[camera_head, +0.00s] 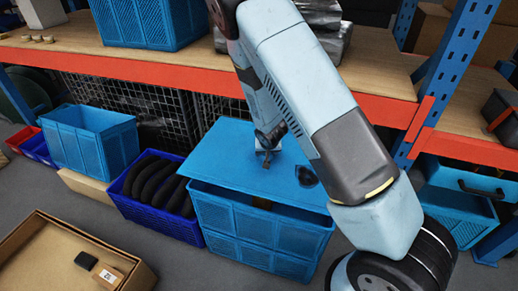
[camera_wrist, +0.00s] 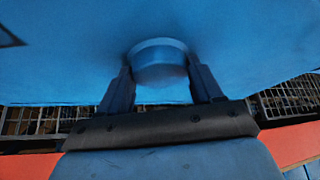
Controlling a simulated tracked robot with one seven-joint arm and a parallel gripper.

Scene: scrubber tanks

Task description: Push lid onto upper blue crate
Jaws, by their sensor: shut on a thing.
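The blue lid (camera_head: 222,150) lies over the back part of the upper blue crate (camera_head: 225,212), set back from its front rim. A dark gap shows between the lid's front edge and that rim. The upper crate stands on a similar lower crate (camera_head: 228,248). My gripper (camera_head: 266,152) is above the lid's middle. In the wrist view my gripper (camera_wrist: 161,80) has a finger on each side of a round blue knob (camera_wrist: 158,55) on the lid (camera_wrist: 70,60), and is shut on it. A dark round spot shows on the lid at right, partly beside my arm.
An orange-edged shelf (camera_head: 130,66) runs close behind the lid. A dark blue crate of black curved parts (camera_head: 155,196) and an open blue crate (camera_head: 92,140) stand at left. A cardboard box (camera_head: 35,255) is at front left. Some grey floor is clear in front.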

